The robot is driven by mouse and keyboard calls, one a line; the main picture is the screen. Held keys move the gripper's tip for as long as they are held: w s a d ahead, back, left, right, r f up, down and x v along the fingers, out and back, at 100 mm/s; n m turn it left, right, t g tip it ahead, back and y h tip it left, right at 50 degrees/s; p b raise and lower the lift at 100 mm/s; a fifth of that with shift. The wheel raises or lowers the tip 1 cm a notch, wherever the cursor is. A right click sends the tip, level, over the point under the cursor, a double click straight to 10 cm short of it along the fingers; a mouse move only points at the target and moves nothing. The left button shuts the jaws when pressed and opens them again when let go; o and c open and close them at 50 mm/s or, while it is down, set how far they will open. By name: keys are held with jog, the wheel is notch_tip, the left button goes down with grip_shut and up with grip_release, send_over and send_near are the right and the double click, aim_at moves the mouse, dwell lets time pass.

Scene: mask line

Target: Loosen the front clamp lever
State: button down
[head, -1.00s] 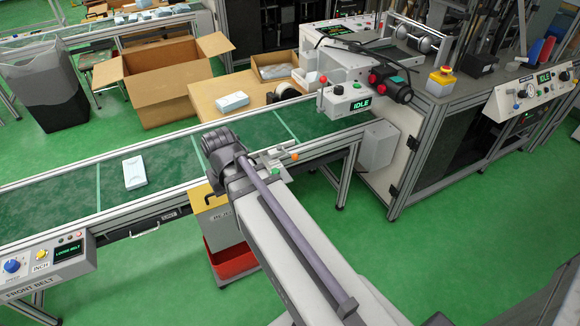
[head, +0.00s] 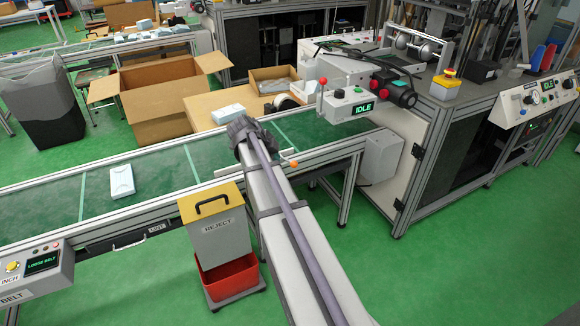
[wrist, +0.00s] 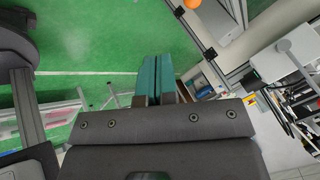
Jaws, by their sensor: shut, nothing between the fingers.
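An orange ball knob (head: 293,164), which looks like the end of the front clamp lever, sits at the belt's front rail, just right of my arm. An orange ball (wrist: 192,4) also shows at the top edge of the wrist view, and its shaft is not clear there. My gripper (wrist: 158,58) shows two teal fingers close together, shut and empty. The orange ball is above and right of the fingertips, apart from them. In the head view my arm hides the gripper.
The yellow-topped reject bin (head: 215,225) with a red tray stands left of my arm, in front of the belt. The green belt (head: 160,172) carries a white pack (head: 121,180). A control box (head: 347,103) reading IDLE stands beyond the knob. Green floor is clear at right.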

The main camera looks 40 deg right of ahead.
jog(key=b+x, duration=0.6)
jog(key=x, duration=0.1)
jog(key=b+x, duration=0.3)
jog(key=shift+f, duration=0.5)
jog(key=w+d, duration=0.2)
jog(key=d, duration=0.1)
jog(key=shift+w+r, duration=0.1)
jog(key=shift+w, duration=0.1)
